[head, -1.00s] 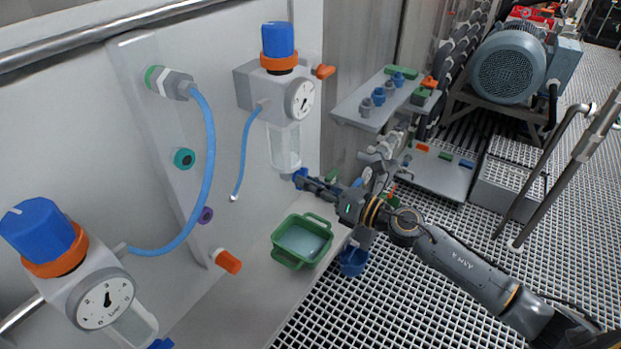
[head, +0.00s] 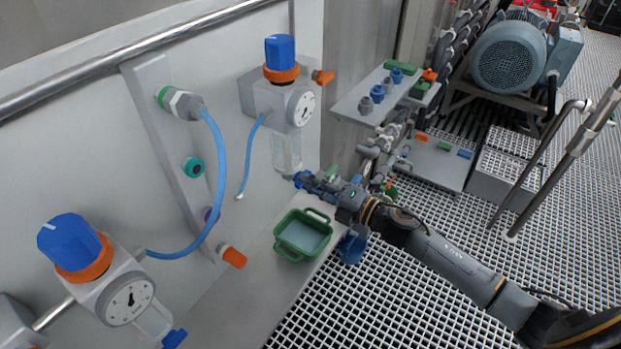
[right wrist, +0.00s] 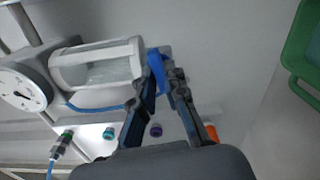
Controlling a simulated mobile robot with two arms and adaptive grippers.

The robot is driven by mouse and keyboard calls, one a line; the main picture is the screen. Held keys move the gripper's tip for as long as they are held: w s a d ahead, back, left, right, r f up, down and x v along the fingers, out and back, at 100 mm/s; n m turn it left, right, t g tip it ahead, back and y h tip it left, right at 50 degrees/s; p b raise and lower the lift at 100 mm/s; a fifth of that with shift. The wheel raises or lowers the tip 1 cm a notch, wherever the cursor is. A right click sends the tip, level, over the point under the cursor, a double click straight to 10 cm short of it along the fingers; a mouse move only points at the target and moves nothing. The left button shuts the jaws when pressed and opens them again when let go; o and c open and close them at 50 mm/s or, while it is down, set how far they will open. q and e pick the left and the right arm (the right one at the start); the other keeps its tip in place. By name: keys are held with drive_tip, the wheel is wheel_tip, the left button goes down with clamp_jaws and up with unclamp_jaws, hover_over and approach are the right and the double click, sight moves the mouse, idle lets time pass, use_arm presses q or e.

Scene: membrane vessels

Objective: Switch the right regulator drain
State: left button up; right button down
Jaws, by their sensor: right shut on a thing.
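The right regulator (head: 285,95) is on the wall, with a blue knob, an orange collar, a round gauge and a clear bowl (head: 287,152) below. Its blue drain (head: 299,178) sits at the bottom of the bowl. My right gripper (head: 305,181) is at that drain. In the right wrist view, the fingers of my right gripper (right wrist: 163,82) are closed on the blue drain (right wrist: 157,68) at the end of the clear bowl (right wrist: 98,66). The fingers partly hide the drain. My left gripper is not in view.
A green tray (head: 281,247) sits on the ledge just below my right gripper. A blue cup (head: 351,250) is beside the ledge. The left regulator (head: 112,290) is at lower left. A shelf (head: 350,108) with fittings is behind.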

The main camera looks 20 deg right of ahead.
drive_tip(key=shift+r+m+p, duration=0.1)
drive_tip(key=shift+m+p, duration=0.3)
drive_tip(key=shift+m, duration=0.4)
drive_tip(key=c, duration=1.4)
unclamp_jaws()
drive_tip(key=v, duration=1.2)
drive_tip(key=shift+d, duration=0.1)
drive_tip(key=shift+w+f, duration=0.1)
drive_tip(key=shift+f, duration=0.1)
